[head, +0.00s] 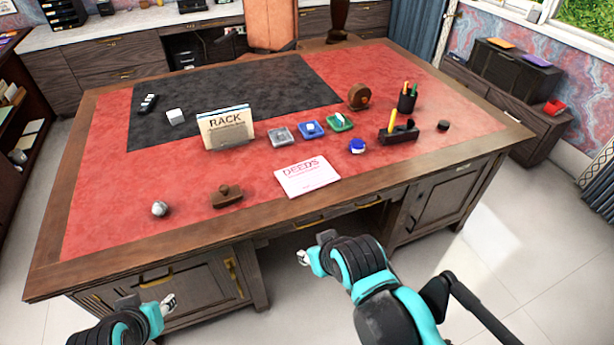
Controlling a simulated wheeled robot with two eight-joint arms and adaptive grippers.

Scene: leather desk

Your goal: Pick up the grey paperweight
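A small shiny grey ball (159,208), which looks like the grey paperweight, rests on the red leather near the desk's front left. My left gripper (168,304) is in front of the desk, below and apart from the ball. My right gripper (304,257) is in front of the desk's middle, farther from the ball. Both grippers are small here, and their finger gaps are not clear. Nothing visible is held in either one.
A brown stamp-like object (228,196) lies right of the ball. Behind are the card rack (226,128), a pale cube (175,116) and several small trays (311,129). The pink DEEDS paper (307,178) lies near the front edge. The red leather left of the ball is clear.

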